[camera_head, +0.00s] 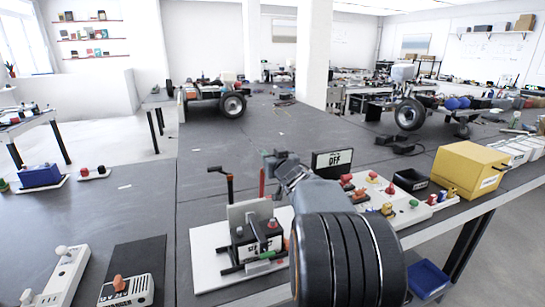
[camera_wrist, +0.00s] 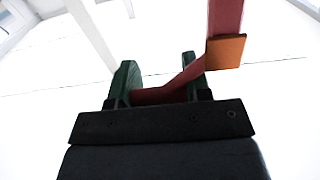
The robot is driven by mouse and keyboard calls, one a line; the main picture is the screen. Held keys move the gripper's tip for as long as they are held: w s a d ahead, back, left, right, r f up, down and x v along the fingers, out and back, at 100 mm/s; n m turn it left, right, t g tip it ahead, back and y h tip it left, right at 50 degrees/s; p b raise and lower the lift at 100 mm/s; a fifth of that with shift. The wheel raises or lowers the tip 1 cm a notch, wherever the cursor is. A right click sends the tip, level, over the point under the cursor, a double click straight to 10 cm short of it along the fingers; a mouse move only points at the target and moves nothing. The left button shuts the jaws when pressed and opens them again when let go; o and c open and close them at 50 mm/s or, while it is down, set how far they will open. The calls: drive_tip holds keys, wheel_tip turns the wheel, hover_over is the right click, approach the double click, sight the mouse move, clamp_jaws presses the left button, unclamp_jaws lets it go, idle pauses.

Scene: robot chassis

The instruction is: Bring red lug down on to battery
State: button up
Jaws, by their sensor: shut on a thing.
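The battery (camera_head: 258,246) is a small dark box with a pale label, standing on a white board in the head view. A grey upright plate stands at its back and a red spot shows on its top. My gripper (camera_head: 270,163) is above and behind it. In the wrist view my gripper (camera_wrist: 160,80) has green fingers shut on the red lug (camera_wrist: 165,95). The lug is a bent red strip with an orange-brown plate at its far end. In the head view the red lug (camera_head: 262,182) hangs upright below the gripper, apart from the battery. The fingertips are too small there to make out.
The white board (camera_head: 210,262) also carries a black lever with an orange-brown end. A dark display (camera_head: 333,161) reading "OFF" stands behind. To the right are a panel of coloured knobs, a black bin (camera_head: 410,181) and a yellow box (camera_head: 467,170).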

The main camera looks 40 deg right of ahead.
drive_tip(key=s+f+t+b, duration=0.1)
drive_tip(key=b, duration=0.3)
drive_tip(key=shift+s+a, duration=0.1)
drive_tip(key=shift+a, duration=0.1)
drive_tip(key=s+a+f+t+h+b, duration=0.1)
drive_tip(key=s+f+t+b, duration=0.1)
drive_tip(key=s+b, duration=0.5)
drive_tip(key=shift+s+a+f+t+b, duration=0.15)
drive_tip(key=shift+a+t+b, duration=0.35)
drive_tip(key=shift+b, duration=1.95)
drive_tip(key=shift+d, duration=0.1)
drive_tip(key=o, duration=1.3)
drive_tip(key=shift+s, duration=0.1)
